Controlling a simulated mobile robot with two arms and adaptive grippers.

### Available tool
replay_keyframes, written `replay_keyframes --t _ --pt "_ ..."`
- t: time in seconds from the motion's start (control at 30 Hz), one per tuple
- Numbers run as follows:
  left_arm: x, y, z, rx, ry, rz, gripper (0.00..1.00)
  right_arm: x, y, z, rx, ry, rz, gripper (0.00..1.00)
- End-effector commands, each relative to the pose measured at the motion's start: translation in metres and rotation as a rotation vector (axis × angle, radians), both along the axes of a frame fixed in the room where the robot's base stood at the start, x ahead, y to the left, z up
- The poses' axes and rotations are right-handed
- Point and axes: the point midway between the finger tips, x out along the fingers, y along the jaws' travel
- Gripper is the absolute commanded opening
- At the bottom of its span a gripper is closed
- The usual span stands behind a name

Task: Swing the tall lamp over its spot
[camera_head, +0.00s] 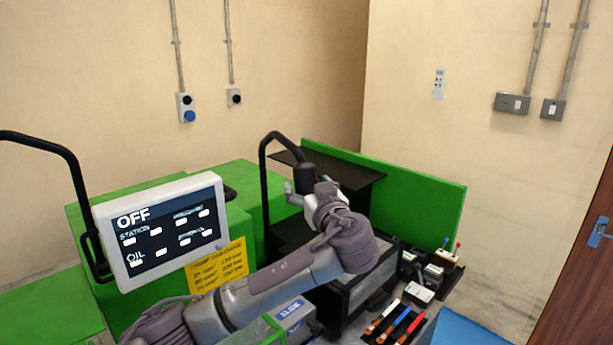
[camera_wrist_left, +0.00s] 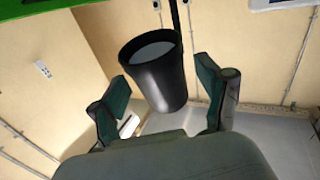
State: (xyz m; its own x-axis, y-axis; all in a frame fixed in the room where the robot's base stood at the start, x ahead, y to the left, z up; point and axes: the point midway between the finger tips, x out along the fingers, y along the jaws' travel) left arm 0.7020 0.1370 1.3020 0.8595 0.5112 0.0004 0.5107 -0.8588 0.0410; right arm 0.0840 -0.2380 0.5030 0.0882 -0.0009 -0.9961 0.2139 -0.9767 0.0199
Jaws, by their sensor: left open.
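The tall lamp has a black curved pole (camera_head: 265,190) rising from the green machine, with a black cylindrical head (camera_head: 304,178) hanging from its end. In the left wrist view the lamp head (camera_wrist_left: 157,78) shows as a black cup with a pale round face, between the two fingers. My left gripper (camera_head: 306,190) is at the lamp head, its fingers (camera_wrist_left: 165,97) apart on either side of it. No clear contact between fingers and head shows. The lamp's spot cannot be made out. My right gripper is out of view.
A screen panel (camera_head: 160,232) reading OFF hangs on a black arm at the left. A green back panel (camera_head: 420,195) and black shelf (camera_head: 350,172) stand behind my gripper. Colored-handled tools (camera_head: 396,325) and small boxes (camera_head: 432,275) lie at the right front.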

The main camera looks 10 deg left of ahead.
Motion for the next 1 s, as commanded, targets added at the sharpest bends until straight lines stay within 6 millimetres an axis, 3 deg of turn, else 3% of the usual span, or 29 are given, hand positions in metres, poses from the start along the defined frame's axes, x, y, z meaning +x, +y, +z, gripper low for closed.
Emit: replay_keyframes --t 0.17,0.47,0.9,1.0 --pt "0.0105 0.0068 -0.0001 0.0 0.001 0.0 0.77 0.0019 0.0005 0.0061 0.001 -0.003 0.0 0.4" --pt "0.0117 0.0073 -0.001 0.0 0.001 -0.001 0.75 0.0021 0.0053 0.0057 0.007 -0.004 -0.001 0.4" --pt "0.0115 0.007 -0.0008 0.0 0.001 -0.001 0.02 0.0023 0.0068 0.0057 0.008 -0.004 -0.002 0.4" --pt "0.0115 0.007 -0.0008 0.0 0.001 -0.001 0.0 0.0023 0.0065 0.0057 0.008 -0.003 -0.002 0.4"
